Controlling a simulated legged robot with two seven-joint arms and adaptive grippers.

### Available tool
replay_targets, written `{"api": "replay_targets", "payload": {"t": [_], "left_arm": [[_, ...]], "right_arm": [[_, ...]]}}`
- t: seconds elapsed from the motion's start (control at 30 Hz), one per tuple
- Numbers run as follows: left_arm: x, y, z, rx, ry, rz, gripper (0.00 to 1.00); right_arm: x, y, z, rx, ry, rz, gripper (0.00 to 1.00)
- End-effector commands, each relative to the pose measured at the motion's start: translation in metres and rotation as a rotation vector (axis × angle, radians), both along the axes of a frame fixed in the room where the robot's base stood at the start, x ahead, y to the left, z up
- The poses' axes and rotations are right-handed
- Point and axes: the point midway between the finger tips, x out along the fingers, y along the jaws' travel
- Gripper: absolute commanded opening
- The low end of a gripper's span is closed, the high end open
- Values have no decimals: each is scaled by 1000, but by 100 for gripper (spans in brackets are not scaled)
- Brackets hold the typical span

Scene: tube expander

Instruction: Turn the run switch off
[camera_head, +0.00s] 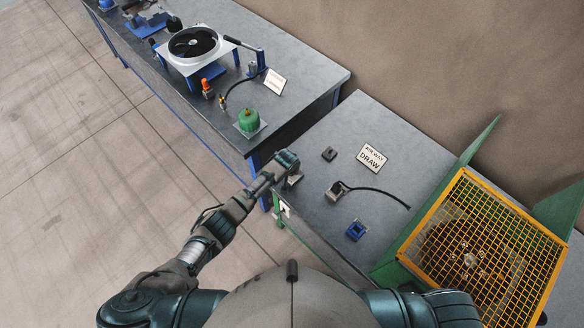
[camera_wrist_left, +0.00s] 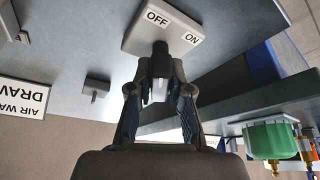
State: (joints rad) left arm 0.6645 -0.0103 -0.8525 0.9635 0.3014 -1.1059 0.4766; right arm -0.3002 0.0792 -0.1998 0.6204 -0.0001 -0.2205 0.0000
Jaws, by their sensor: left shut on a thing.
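The run switch has a light grey plate (camera_wrist_left: 137,32) with an OFF label (camera_wrist_left: 157,17) at its left and an ON label (camera_wrist_left: 192,39) at its right in the left wrist view. My left gripper (camera_wrist_left: 160,62) is shut on the switch's lever, in front of the plate between the labels. In the head view my left gripper (camera_head: 283,163) is at the left edge of the nearer grey table and partly covers the switch. My right gripper is out of view.
On the nearer table (camera_head: 330,230) are an AIR WAY DRAW sign (camera_head: 371,157), a small dark block (camera_head: 329,154), a cabled device (camera_head: 336,190) and a blue part (camera_head: 355,230). An orange mesh guard (camera_head: 480,245) stands right. A green part (camera_head: 248,120) stands on the farther table.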

Motion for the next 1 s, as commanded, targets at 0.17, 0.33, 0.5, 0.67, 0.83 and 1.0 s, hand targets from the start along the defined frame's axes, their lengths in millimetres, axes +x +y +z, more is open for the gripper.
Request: {"api": "replay_targets", "payload": {"t": [0.17,0.33,0.5,0.67,0.83,1.0], "left_arm": [[2,-1,2,-4,-6,9,0],[2,-1,2,-5,-6,8,0],[2,-1,2,-5,-6,7,39],[1,-1,1,-3,-3,8,44],[0,-1,2,-3,-3,7,44],[-4,0,13,-3,-3,6,44]], "right_arm": [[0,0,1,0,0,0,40],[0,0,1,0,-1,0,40],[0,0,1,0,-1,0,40],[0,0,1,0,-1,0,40],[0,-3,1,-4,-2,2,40],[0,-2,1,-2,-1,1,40]]}}
